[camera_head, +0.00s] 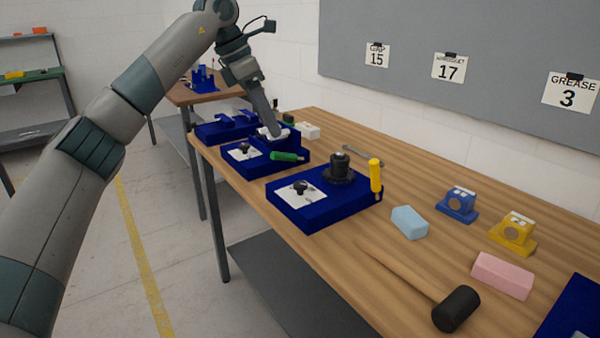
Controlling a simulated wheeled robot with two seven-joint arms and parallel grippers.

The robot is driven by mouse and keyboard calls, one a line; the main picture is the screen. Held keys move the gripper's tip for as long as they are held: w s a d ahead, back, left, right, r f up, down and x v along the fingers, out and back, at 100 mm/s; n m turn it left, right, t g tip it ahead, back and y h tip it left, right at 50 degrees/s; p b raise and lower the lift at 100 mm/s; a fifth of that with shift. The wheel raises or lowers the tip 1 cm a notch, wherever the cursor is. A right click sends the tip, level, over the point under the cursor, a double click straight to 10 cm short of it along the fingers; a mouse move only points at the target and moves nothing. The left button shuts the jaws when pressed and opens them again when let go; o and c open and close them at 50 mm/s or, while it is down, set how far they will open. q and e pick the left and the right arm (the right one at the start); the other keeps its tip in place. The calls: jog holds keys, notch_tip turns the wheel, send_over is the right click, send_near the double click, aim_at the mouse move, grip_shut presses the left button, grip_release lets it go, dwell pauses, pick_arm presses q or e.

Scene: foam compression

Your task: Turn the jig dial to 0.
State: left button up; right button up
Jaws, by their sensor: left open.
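A blue jig (330,208) on the bench has a white dial plate with a black knob (300,187), a black cylindrical part (340,166) and a yellow handle (376,176). Behind it stands a second blue jig (254,168) with a similar dial knob (244,148) and a green handle (289,156). The dial markings are too small to read. My left gripper (272,132) is open and points down over the back part of the second jig, to the right of its dial. It overlaps a pale part there; I cannot tell whether they touch. My right gripper is out of view.
A light blue block (409,222), a pink block (502,275), a mallet (455,308), and blue (457,204) and yellow (513,233) fixtures occupy the bench's right side. A grey board (480,60) with number cards rises behind.

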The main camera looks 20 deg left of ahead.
pick_arm(q)
jog(key=shift+s, duration=0.15)
jog(key=shift+d+f, duration=0.1)
send_near(300, 183)
jog(key=p+x, duration=0.1)
jog(key=x, duration=0.6)
jog(key=shift+f+p, duration=0.2)
jog(key=shift+p, duration=0.1)
jog(key=shift+d+f, duration=0.1)
jog(key=shift+f, duration=0.1)
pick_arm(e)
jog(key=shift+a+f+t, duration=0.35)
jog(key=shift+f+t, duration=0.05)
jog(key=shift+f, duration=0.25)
pick_arm(q)
jog(key=shift+c, duration=0.6)
jog(key=c, duration=0.9)
